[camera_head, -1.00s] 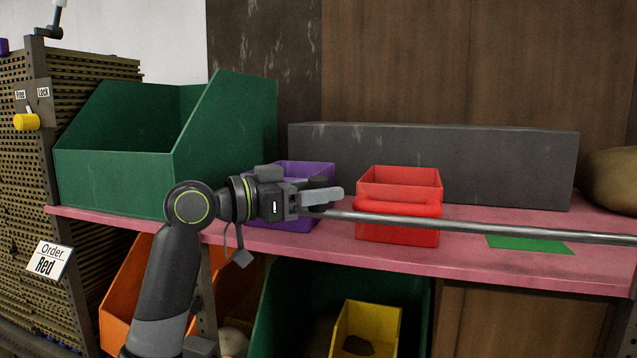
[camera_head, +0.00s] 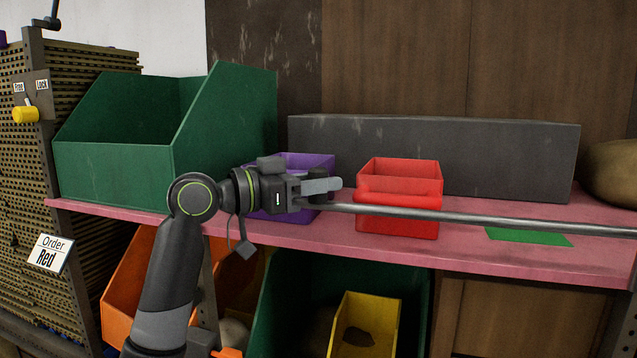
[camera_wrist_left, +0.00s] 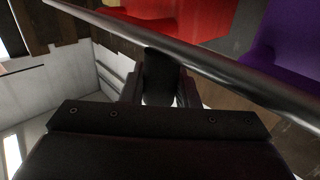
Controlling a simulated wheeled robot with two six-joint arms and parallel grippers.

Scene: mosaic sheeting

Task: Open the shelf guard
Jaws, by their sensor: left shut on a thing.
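The shelf guard is a long grey metal bar (camera_head: 490,219) across the front of the pink shelf (camera_head: 590,262), running from my gripper to the right edge of the head view. My left gripper (camera_head: 322,190) is shut on the bar near its left end, in front of the purple bin (camera_head: 300,163). In the left wrist view, the bar (camera_wrist_left: 215,65) runs diagonally across the fingers (camera_wrist_left: 160,75), which partly hide behind it. My right gripper is in neither view.
A red bin (camera_head: 398,205) stands close behind the bar. A green bin (camera_head: 110,175), a long grey box (camera_head: 500,155) and a green patch (camera_head: 528,237) are on the shelf. Below are orange (camera_head: 125,295) and yellow (camera_head: 370,315) bins. A slatted panel with an "Order Red" sign (camera_head: 50,254) is left.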

